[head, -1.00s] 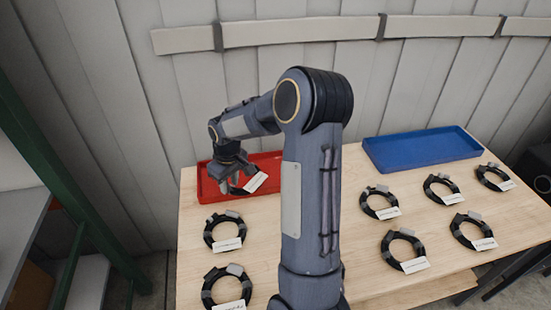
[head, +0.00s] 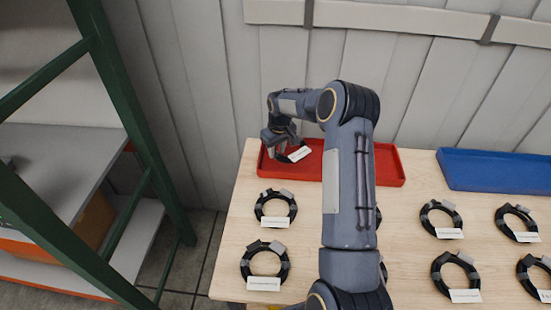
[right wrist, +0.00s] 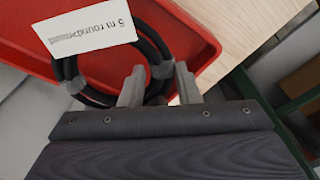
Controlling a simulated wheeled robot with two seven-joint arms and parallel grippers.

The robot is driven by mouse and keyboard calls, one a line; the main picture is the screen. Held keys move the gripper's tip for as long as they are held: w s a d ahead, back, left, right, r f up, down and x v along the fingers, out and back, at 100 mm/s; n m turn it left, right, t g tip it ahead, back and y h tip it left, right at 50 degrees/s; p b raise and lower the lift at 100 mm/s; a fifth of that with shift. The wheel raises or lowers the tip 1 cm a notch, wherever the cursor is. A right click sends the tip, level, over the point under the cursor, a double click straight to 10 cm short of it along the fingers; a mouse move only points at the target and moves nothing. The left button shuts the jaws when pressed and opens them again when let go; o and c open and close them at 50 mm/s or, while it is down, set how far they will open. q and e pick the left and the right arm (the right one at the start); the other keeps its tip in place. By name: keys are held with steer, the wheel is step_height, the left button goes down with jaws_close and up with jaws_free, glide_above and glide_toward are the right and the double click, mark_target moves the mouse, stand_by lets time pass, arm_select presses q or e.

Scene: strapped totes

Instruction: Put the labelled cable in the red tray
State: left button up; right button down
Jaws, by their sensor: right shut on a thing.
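My right gripper (head: 284,148) is shut on a black coiled cable (head: 281,157) at the left end of the red tray (head: 391,168). The cable carries a white label (head: 300,154). In the right wrist view the label (right wrist: 85,33) begins "5 m round", and the rest is blurred. There the gripper (right wrist: 160,82) has its fingers on either side of a grey-taped part of the coil (right wrist: 152,42), with the red tray (right wrist: 192,32) beneath. I cannot tell whether the coil touches the tray floor. My left gripper is not in view.
Several other labelled black coils, such as one at the front left (head: 283,265), lie on the wooden table (head: 225,268). A blue tray (head: 500,170) stands at the back right. A green-framed shelf (head: 125,110) stands left of the table. My right arm hides part of the tabletop.

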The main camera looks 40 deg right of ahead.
steer(key=shift+w+f, duration=0.4)
steer(key=shift+f, duration=0.05)
step_height(320, 180, down, 3)
steer(key=shift+w+a+f+b, duration=0.1)
steer(key=shift+f+b, duration=0.1)
steer(key=shift+b, duration=0.8)
steer(key=shift+r, duration=0.1)
steer(key=shift+f+b, duration=0.35)
steer(key=shift+f, duration=0.1)
steer(key=c, duration=1.1)
jaws_free()
steer(key=shift+r, duration=0.1)
